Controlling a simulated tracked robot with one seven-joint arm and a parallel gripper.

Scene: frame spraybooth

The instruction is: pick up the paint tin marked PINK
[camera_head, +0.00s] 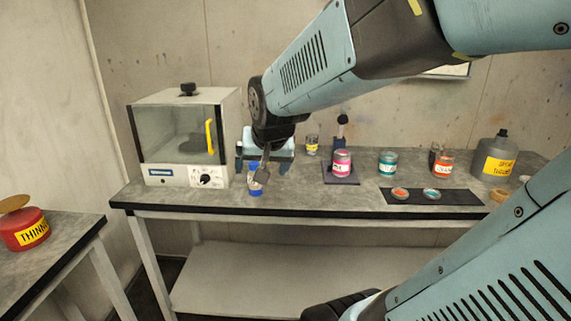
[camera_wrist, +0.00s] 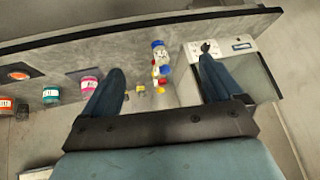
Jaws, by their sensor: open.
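The paint tin with the pink band (camera_head: 342,164) stands upright on a small dark pad (camera_head: 341,178) on the bench, right of my gripper in the head view. Its label is too small to read with certainty. In the wrist view the pink tin (camera_wrist: 89,85) is just left of the left finger, outside the jaws. My gripper (camera_head: 263,166) is open and empty, over the bench between the oven and the pink tin. The wrist view shows its two dark blue fingers (camera_wrist: 161,80) wide apart, with small bottles in view between them.
A glass-fronted oven (camera_head: 188,138) stands left of my gripper. A blue-capped bottle (camera_head: 256,187) is near the front edge below it. Teal (camera_head: 387,163) and orange (camera_head: 441,164) tins, a dark mat with two lids (camera_head: 447,198) and a grey jug (camera_head: 494,158) are to the right.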

